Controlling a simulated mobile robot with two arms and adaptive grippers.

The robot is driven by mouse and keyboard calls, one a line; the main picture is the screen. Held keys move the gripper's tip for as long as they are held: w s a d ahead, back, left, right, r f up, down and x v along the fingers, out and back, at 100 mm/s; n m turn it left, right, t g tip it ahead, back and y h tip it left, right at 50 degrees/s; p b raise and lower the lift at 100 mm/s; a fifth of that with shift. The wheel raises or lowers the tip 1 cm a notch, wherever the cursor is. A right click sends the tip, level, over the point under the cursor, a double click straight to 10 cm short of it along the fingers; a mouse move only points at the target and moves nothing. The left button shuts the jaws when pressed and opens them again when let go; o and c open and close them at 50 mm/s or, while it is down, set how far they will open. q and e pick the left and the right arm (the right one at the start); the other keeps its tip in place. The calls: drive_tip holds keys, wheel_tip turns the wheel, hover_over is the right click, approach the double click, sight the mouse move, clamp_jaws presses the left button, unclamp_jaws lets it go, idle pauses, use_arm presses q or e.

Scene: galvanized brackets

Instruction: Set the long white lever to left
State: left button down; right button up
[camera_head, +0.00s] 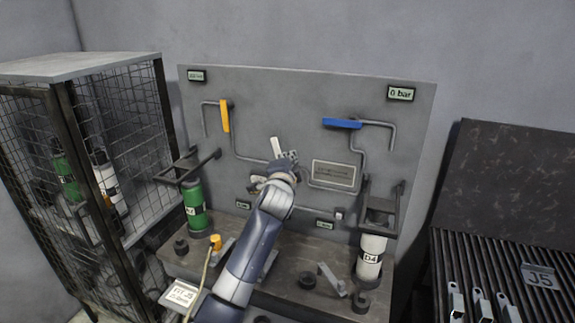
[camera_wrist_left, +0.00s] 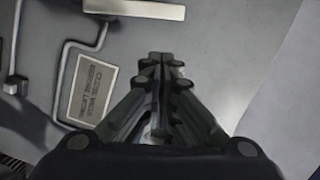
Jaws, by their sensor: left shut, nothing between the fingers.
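The long white lever (camera_head: 276,149) is in the middle of the grey panel (camera_head: 285,95). Its free end points up and leans slightly left in the head view. My left gripper (camera_head: 291,156) is shut and empty just right of the lever and hides its lower part and pivot. In the left wrist view, the white bar of the lever (camera_wrist_left: 135,9) lies along the top edge, and the shut fingertips (camera_wrist_left: 162,61) are apart from it in the picture. Contact cannot be told. My right gripper is out of view.
A yellow handle (camera_head: 225,116) is at the upper left and a blue handle (camera_head: 342,123) at the upper right. A text plate (camera_head: 333,174) is right of my gripper. A green cylinder (camera_head: 195,208) and a white cylinder (camera_head: 370,258) stand below. A mesh cage (camera_head: 125,110) is at left.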

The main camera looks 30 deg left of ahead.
use_arm(q)
drive_tip(key=shift+v, duration=0.85)
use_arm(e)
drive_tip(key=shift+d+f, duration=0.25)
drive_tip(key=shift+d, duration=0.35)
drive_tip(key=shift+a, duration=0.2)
